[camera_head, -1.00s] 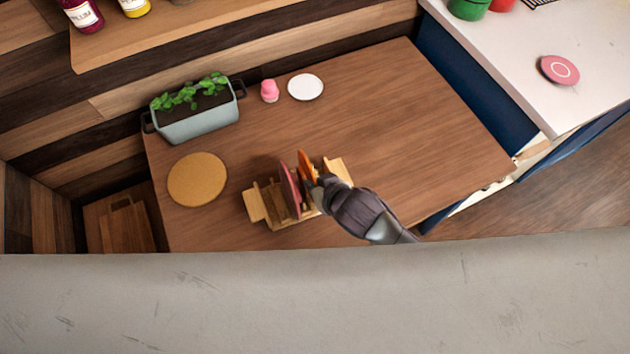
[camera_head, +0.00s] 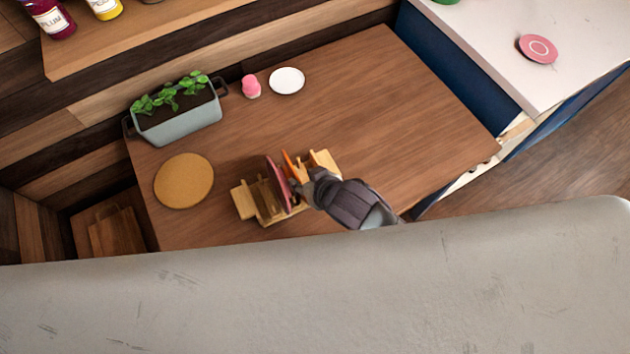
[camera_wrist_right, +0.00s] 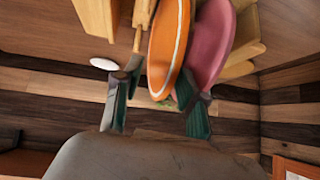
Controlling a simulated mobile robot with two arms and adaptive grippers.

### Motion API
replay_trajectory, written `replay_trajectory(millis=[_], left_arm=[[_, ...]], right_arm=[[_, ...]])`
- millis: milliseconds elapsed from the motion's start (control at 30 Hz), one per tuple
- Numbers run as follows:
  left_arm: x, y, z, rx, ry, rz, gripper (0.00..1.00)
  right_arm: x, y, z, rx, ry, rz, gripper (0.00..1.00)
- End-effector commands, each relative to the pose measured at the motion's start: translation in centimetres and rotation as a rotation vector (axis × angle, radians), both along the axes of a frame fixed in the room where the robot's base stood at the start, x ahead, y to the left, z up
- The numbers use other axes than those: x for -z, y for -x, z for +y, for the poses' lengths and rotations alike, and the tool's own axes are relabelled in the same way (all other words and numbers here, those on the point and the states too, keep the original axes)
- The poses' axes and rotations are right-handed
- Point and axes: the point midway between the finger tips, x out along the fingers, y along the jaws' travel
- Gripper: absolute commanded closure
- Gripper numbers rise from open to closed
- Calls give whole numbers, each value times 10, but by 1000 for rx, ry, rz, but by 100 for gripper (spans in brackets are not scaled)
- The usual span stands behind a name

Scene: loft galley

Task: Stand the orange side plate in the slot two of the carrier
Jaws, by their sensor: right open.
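The wooden carrier (camera_head: 242,203) stands near the front edge of the brown table. The orange side plate (camera_head: 288,158) stands on edge at the carrier, to the right of a pink plate (camera_head: 273,173) that also stands on edge. My right gripper (camera_head: 308,188) is at the carrier's front right, partly hiding the orange plate. In the right wrist view my open right gripper (camera_wrist_right: 158,82) has its fingers on either side of the lower part of the orange plate (camera_wrist_right: 168,45). The pink plate (camera_wrist_right: 212,42) is beyond the right finger. The slot number is unclear. My left gripper is not in view.
A round cork-coloured mat (camera_head: 184,181) lies left of the carrier. A planter (camera_head: 180,124), a pink item (camera_head: 251,87) and a white plate (camera_head: 287,81) are at the back. The table's right side is clear. Another pink plate (camera_head: 538,49) lies on the white counter (camera_head: 490,50).

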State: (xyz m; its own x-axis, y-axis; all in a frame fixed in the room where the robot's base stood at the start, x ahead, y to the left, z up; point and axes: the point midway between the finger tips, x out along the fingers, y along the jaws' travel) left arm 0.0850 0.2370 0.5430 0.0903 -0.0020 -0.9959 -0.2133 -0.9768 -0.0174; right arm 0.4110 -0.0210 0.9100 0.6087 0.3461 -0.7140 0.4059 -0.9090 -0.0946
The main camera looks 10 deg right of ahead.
Motion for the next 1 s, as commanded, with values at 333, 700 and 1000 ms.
replay_trajectory(millis=[333, 700, 1000], left_arm=[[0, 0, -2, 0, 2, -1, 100], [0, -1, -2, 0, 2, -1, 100], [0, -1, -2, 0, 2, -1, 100]], right_arm=[[-52, 45, -26, -1, -1, -1, 59], [-76, 64, -37, 1, 0, -1, 59], [-76, 64, -37, 0, -1, -2, 59]])
